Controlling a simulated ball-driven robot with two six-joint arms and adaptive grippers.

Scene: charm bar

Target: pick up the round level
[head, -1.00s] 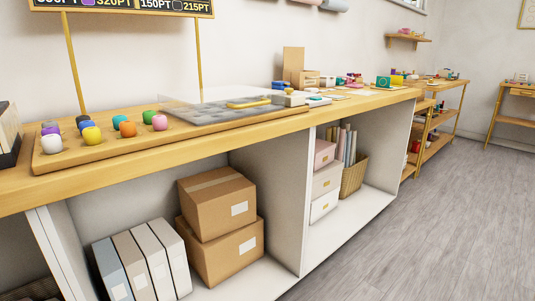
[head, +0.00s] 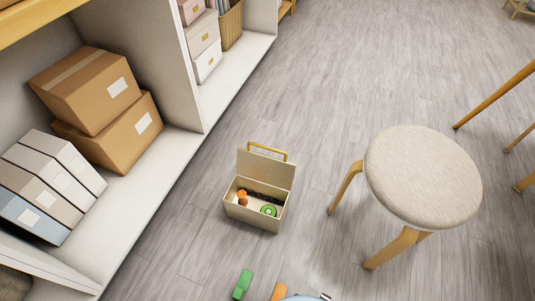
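A small round green disc with a paler middle, which looks like the round level (head: 268,210), lies inside an open cream toolbox (head: 256,220) on the floor. It is at the right front of the box's inside, beside dark items and an orange-brown piece (head: 242,194). The toolbox lid stands up at the back with a yellow handle (head: 283,155). Neither of my grippers shows in the head view.
A round padded stool (head: 422,175) stands right of the toolbox. Shelves with cardboard boxes (head: 108,137) and binders (head: 65,172) are at left. A green piece (head: 243,284) and an orange piece (head: 279,291) show at the bottom edge.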

